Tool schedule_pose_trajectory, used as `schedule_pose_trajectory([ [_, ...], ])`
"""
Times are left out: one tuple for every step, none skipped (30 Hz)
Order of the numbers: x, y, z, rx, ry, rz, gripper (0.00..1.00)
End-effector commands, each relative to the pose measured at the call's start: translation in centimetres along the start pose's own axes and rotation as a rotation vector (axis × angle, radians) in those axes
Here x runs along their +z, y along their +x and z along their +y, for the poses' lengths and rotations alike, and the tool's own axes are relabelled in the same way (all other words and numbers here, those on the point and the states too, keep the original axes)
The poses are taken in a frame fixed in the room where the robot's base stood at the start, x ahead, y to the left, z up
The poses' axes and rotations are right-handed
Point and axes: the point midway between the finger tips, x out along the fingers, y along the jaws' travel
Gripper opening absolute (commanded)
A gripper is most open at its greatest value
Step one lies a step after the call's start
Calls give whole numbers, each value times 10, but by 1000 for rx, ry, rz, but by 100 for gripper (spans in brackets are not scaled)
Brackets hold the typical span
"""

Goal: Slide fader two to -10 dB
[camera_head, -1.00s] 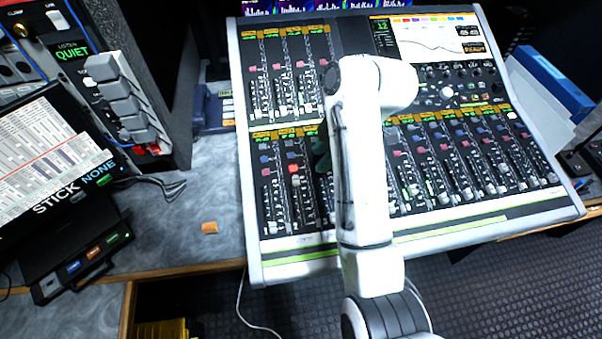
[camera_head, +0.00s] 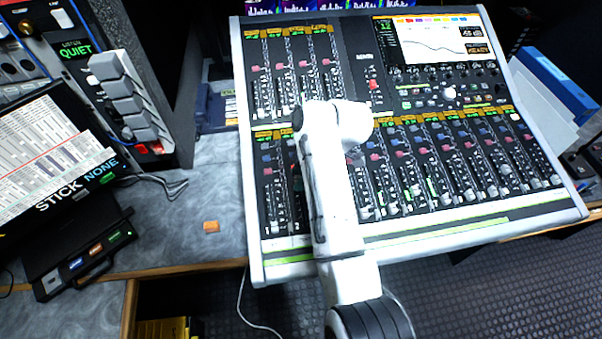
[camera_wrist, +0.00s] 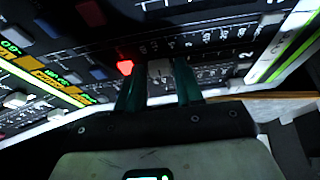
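The mixing console (camera_head: 254,200) stands tilted on the desk in the head view. In the wrist view, my gripper (camera_wrist: 158,76) has two teal fingers spread apart over the console. A grey fader cap (camera_wrist: 160,69) sits between the fingertips, with narrow gaps seeming to show beside it. A lit red button (camera_wrist: 125,67) is just left of the cap. My gripper is hidden behind my arm in the head view.
More fader caps stand on strips to the right (camera_head: 420,195) and on the upper bank (camera_head: 290,80). A console screen (camera_head: 430,40) is at the upper right.

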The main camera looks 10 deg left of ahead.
Motion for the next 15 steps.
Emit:
schedule_pose_trajectory([
  [0, 0, 0, 0, 0, 0, 36],
  [0, 1, 0, 0, 0, 0, 36],
  [0, 1, 0, 0, 0, 0, 36],
  [0, 0, 0, 0, 0, 0, 36],
  [0, 0, 0, 0, 0, 0, 36],
  [0, 0, 0, 0, 0, 0, 36],
  [0, 0, 0, 0, 0, 0, 35],
  [0, 0, 0, 0, 0, 0, 32],
  [0, 0, 0, 0, 0, 0, 28],
  [0, 0, 0, 0, 0, 0, 26],
  [0, 0, 0, 0, 0, 0, 23],
  [0, 0, 0, 0, 0, 0, 19],
  [0, 0, 0, 0, 0, 0, 16],
  [0, 0, 0, 0, 0, 0, 13],
  [0, 0, 0, 0, 0, 0, 9],
])
